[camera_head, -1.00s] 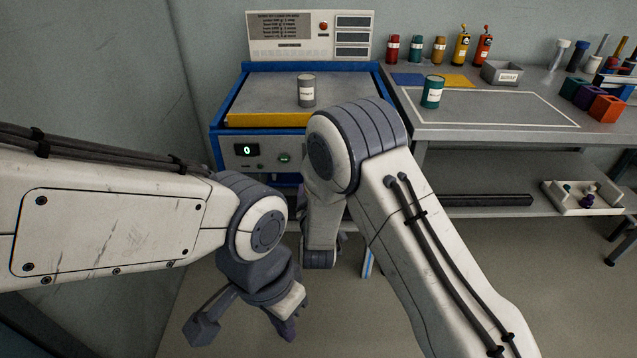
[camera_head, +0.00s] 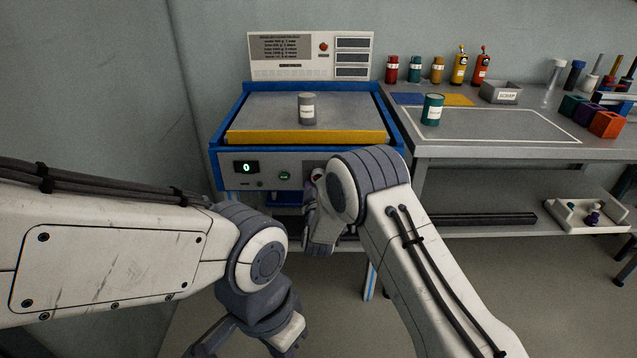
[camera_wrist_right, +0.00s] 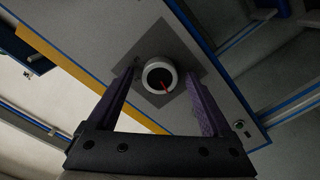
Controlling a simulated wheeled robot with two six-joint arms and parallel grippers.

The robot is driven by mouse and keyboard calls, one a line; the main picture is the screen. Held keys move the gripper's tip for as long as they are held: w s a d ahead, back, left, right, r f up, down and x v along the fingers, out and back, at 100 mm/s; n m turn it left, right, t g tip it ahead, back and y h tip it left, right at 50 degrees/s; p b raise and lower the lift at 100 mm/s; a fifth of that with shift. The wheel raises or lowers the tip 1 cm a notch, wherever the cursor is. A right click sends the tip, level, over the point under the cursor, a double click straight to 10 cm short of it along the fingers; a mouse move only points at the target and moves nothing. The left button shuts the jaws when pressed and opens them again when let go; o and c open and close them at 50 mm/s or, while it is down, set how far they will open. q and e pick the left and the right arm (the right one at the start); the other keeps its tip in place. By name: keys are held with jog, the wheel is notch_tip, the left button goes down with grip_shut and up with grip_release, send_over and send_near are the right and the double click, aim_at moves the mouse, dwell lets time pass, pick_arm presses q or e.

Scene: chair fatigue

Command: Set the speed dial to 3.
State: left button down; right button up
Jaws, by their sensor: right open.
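The speed dial (camera_wrist_right: 158,77) shows in the right wrist view as a round pale knob with a dark face and a red pointer line, on a dark square plate. No numbers around it can be read. My right gripper (camera_wrist_right: 160,73) is open, its two purple fingers on either side of the dial; contact cannot be told. In the head view my right gripper (camera_head: 313,190) is at the machine's front panel (camera_head: 221,172), and my arm mostly hides the dial area. My left gripper (camera_head: 247,347) hangs low, open and empty, partly cut off by the frame.
The blue-framed machine (camera_head: 262,110) carries a grey canister (camera_head: 307,109). Its front has a display (camera_head: 246,167) reading 0 and a green button (camera_head: 285,175). The workbench (camera_head: 460,150) at right holds a green canister (camera_head: 432,110), bottles and bins.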

grip_shut()
